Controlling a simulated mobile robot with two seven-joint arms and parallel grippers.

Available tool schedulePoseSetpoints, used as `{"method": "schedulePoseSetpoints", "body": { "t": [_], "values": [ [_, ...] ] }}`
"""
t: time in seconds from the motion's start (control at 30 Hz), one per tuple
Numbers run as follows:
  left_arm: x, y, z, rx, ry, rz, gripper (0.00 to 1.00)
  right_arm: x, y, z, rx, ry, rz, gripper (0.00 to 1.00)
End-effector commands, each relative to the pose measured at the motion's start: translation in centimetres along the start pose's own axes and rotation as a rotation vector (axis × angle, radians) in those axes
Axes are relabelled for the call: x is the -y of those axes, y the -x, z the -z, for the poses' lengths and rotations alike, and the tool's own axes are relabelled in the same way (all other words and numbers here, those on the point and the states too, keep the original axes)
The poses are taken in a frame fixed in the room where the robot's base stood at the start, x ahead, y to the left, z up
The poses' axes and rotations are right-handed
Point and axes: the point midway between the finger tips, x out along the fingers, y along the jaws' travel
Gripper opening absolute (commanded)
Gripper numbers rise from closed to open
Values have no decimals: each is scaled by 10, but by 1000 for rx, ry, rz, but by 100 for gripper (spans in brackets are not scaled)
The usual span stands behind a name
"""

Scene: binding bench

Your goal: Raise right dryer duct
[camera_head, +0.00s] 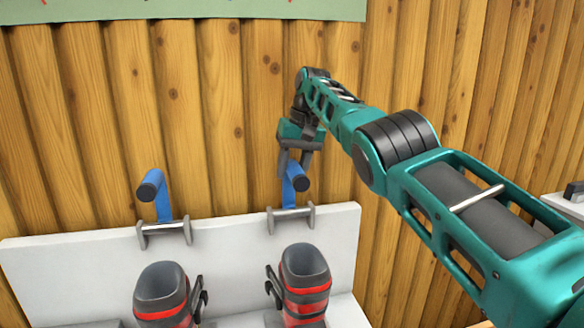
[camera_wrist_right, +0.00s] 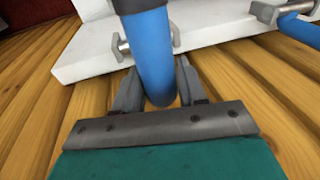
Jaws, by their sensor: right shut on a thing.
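The right dryer duct (camera_head: 290,188) is a blue tube with a dark end, mounted on a metal hinge bracket on the white dryer panel (camera_head: 70,270). It points upward from the bracket. My right gripper (camera_head: 297,166) is shut on it near its upper part. In the right wrist view the blue duct (camera_wrist_right: 152,60) runs between the two grey fingers (camera_wrist_right: 157,92). The left dryer duct (camera_head: 158,195), also blue with a dark end, stands up from its own bracket. My left gripper is not in view.
Two grey and red boots (camera_head: 303,285) (camera_head: 163,295) stand in front of the panel below the ducts. A wooden plank wall (camera_head: 230,110) rises close behind. A green banner (camera_head: 180,10) hangs at the top. A white box (camera_head: 566,205) is at the far right.

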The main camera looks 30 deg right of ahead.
Motion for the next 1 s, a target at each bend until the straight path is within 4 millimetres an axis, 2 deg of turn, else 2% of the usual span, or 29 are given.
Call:
{"method": "schedulePoseSetpoints", "body": {
  "t": [0.43, 0.47, 0.5, 0.67, 0.87, 1.0],
  "values": [
    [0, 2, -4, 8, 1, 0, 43, -1, 0, -2, 12, 4, -3, 0],
    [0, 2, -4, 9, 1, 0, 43, -1, -1, -2, 12, 4, -3, 42],
    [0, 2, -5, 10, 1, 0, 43, 0, -1, -2, 13, 4, -3, 46],
    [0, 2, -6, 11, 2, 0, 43, 0, -1, -2, 12, 3, -2, 59],
    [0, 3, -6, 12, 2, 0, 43, 0, 0, -2, 10, 3, -1, 59],
    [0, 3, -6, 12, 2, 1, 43, 3, 10, -2, 8, 3, 0, 59]
  ]
}}
